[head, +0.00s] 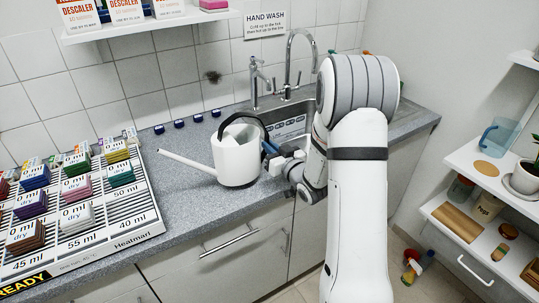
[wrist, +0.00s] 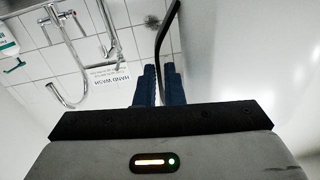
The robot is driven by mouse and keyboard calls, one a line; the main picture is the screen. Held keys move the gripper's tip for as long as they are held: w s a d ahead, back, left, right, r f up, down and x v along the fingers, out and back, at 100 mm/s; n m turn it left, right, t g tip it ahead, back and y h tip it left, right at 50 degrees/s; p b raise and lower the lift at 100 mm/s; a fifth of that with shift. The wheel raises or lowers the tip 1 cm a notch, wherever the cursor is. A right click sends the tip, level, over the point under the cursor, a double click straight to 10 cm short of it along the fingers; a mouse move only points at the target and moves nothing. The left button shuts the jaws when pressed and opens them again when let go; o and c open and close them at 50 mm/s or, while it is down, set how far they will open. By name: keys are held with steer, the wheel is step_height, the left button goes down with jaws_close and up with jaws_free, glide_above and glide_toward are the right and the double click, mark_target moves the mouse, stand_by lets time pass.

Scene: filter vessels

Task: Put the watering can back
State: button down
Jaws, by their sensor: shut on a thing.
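The white watering can (head: 236,162) with a black looped handle (head: 247,117) is upright at the counter's front, beside the sink. Its long spout points left. I cannot tell whether its base touches the counter. My gripper (head: 268,149) comes from the right and is shut on the can's handle. In the wrist view, the blue fingers (wrist: 158,88) close around the black handle (wrist: 166,38), and the can's pale body (wrist: 225,50) fills the right side. The fingers partly hide the grip point.
A slatted Heatmari tray (head: 150,222) with coloured blocks lies at left. The sink (head: 290,124) and taps (head: 254,80) are behind the can. At right, a white shelf unit (head: 455,218) holds a blue jug (head: 498,137) and a potted plant (head: 528,175). Bottles (head: 412,268) stand on the floor.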

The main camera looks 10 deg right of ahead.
steer(key=shift+f, duration=1.65)
steer(key=c, duration=1.5)
jaws_free()
steer(key=shift+c, duration=0.2)
steer(key=shift+r, duration=0.15)
